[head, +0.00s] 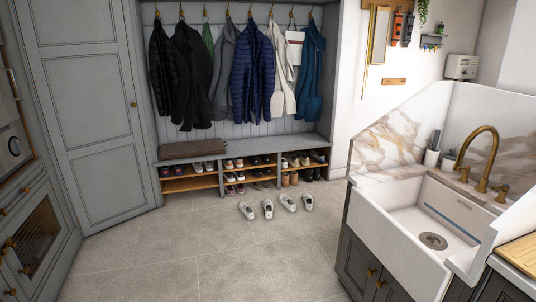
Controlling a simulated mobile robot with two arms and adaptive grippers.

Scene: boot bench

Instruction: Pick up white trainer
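The leftmost white trainer (246,211) sits nearest the shelf's left half. A second white trainer (268,209) is just right of it. Neither of my grippers is in view.
The boot bench (262,145) holds several shoes on open shelves, with a brown cushion (192,149) on its left. Coats hang above. A white sink (405,240) and counter stand at the right, grey cabinets at the left. The tiled floor (200,260) between is clear.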

